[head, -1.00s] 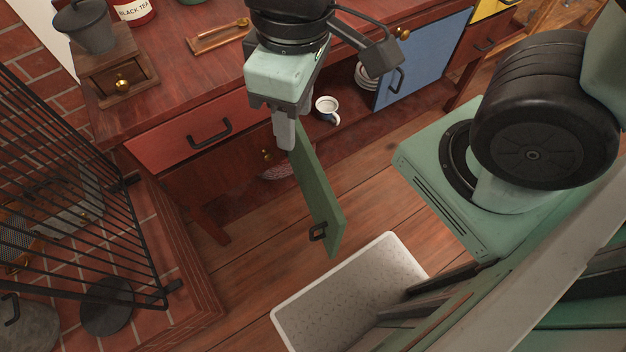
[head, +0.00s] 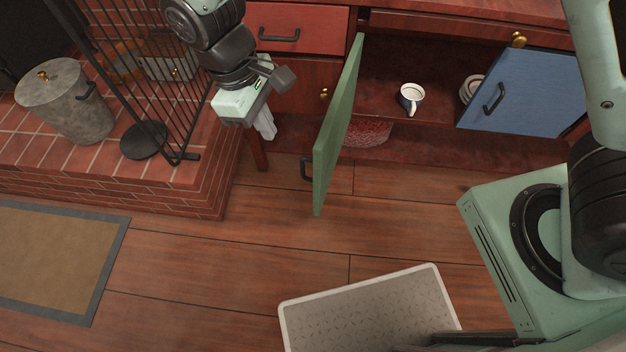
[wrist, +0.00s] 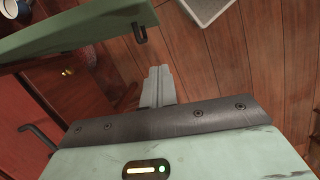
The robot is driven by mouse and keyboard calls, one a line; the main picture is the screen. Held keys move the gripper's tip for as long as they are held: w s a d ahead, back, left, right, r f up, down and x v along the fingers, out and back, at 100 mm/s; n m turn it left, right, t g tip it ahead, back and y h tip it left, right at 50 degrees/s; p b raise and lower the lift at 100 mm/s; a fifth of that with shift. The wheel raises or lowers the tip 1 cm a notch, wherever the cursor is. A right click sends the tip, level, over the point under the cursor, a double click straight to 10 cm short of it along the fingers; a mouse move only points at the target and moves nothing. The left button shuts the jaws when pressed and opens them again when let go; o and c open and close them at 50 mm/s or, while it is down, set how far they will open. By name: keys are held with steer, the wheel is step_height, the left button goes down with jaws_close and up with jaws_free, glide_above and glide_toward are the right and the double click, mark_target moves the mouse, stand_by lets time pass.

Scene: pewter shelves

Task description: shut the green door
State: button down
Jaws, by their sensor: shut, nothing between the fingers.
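The green door (head: 338,125) stands open, swung out from the dark red cabinet toward the floor. Its black handle (head: 306,169) is on the face turned to the left. My gripper (head: 268,130) is left of the door, apart from it, with its fingers closed together and empty. In the wrist view, the closed fingers (wrist: 158,86) point away over the floor. The green door (wrist: 75,28) crosses the top left there, its handle (wrist: 139,32) near the door's end.
A blue door (head: 522,92) stands open at the right. A mug (head: 411,98) and stacked plates (head: 471,88) are inside the cabinet. A brick hearth (head: 190,185) with a black fire screen (head: 165,75) is at the left. A pale mat (head: 375,310) lies on the floor in front.

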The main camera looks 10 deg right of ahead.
glide_toward(303, 165)
steer(key=s+a+f, duration=0.2)
steer(key=s+f, duration=0.1)
steer(key=shift+s+d+b, duration=0.15)
steer(key=shift+s+d, duration=0.4)
steer(key=shift+d, duration=0.25)
steer(key=shift+s+d+b, duration=0.15)
steer(key=shift+s+d, duration=0.35)
steer(key=shift+d, duration=0.35)
